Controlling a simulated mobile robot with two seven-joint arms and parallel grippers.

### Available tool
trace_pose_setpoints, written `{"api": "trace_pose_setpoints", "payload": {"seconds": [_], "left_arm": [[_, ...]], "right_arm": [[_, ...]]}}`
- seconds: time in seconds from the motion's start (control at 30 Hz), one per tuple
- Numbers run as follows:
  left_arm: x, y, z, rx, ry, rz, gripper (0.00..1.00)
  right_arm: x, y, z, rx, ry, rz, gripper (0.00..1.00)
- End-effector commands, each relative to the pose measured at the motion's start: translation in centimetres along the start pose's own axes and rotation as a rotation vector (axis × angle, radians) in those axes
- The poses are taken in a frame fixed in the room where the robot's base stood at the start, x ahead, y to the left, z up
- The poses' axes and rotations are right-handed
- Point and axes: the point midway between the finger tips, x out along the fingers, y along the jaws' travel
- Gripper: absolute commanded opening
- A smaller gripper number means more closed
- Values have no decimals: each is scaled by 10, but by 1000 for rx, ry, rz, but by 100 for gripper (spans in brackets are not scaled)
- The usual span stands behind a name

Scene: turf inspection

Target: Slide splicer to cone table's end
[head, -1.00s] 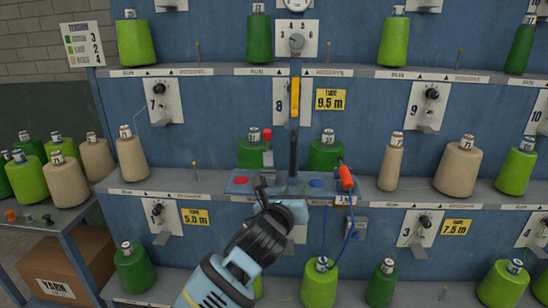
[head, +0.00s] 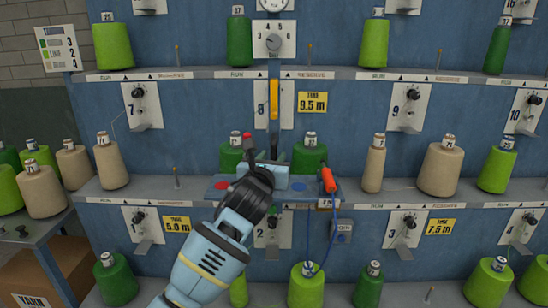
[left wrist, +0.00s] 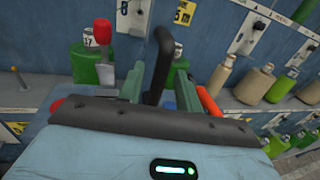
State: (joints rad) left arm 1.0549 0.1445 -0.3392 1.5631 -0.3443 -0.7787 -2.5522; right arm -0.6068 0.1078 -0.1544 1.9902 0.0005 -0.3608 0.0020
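The splicer carriage (head: 218,196) sits at the middle shelf, below dial 8. It has a red and a blue disc, a dark upright post with a yellow part (head: 274,98), and an orange-red tool (head: 328,179) with a blue cord at its right. My left gripper (head: 268,176) is in front of the carriage. In the left wrist view its two greenish fingers stand apart, with the black handle (left wrist: 157,65) between them. Contact with the handle is not clear. The cone table (head: 45,240) is at the far left, bearing green and beige cones. My right gripper is not in view.
Green cones (head: 309,155) stand behind the carriage. Beige cones (head: 439,169) are to the right. A yarn box (head: 35,280) is under the cone table.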

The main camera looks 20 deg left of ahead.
Motion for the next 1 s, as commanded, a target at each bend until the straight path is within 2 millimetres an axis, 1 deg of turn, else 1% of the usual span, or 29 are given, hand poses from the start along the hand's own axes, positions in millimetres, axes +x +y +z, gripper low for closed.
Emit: {"api": "trace_pose_setpoints", "payload": {"seconds": [0.1,0.2,0.57,0.67,0.83,1.0], "left_arm": [[11,0,-1,-1,1,0,35],[16,0,-1,-2,0,-1,35],[20,0,0,-1,-1,-1,35],[19,0,0,-1,-1,-1,23],[19,0,0,-1,0,-1,1],[19,0,0,-1,0,-1,0]], "right_arm": [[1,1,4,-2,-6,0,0],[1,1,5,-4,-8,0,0],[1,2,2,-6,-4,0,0],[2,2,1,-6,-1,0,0],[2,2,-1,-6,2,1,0],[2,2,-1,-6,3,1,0]]}}
